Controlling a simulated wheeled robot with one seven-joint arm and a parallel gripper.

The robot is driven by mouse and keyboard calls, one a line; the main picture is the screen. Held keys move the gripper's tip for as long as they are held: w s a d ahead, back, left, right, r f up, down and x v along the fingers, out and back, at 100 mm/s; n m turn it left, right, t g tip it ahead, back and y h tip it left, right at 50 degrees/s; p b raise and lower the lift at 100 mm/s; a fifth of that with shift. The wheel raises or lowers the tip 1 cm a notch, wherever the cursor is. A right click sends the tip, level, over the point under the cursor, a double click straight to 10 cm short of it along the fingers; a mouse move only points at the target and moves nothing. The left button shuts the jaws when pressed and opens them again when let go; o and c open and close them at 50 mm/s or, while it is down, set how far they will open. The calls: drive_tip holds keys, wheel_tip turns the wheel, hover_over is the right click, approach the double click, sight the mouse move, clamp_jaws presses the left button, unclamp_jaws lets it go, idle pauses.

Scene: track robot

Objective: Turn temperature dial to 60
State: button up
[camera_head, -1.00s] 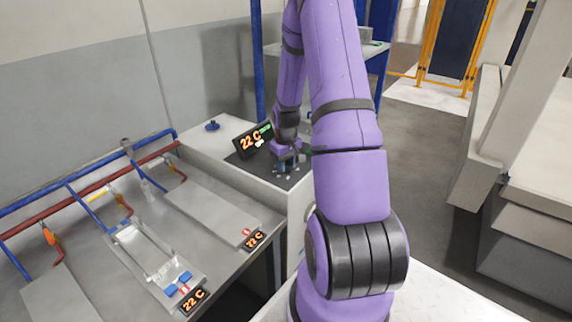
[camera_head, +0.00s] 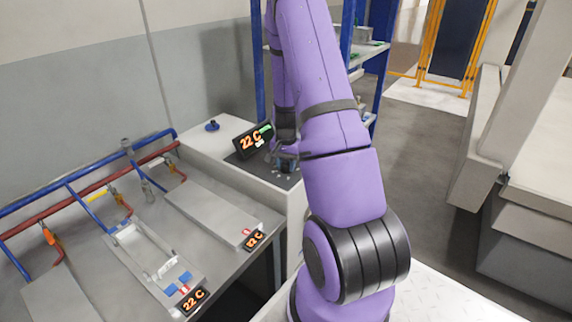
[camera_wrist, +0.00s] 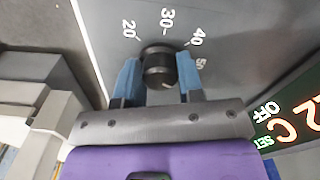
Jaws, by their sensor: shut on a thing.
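The temperature dial (camera_wrist: 158,62) is a round black knob in the wrist view, with the numbers 20, 30, 40 and 50 printed around it. No 60 shows there; my gripper and the view's edge limit what I see of the scale. My gripper (camera_wrist: 159,77) is shut on the dial, one blue finger on each side. A pale mark shows on the dial's near side, but I cannot tell its setting. In the head view my gripper (camera_head: 285,164) is small at the control panel, where the dial is hard to make out. The panel display (camera_head: 255,141) reads 22 C.
The display's edge (camera_wrist: 285,118) is close to my gripper's right in the wrist view, showing OFF and SET. A blue knob (camera_head: 212,126) stands on the same cabinet. The bench (camera_head: 150,235) at left holds metal plates, pipes and small displays. A shelf rack (camera_head: 365,60) stands behind my arm.

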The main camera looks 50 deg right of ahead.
sight(286, 163)
drive_tip(key=shift+m, duration=1.6)
drive_tip(key=o, duration=0.9)
wheel_tip(286, 163, up, 11)
drive_tip(key=shift+f, duration=0.1)
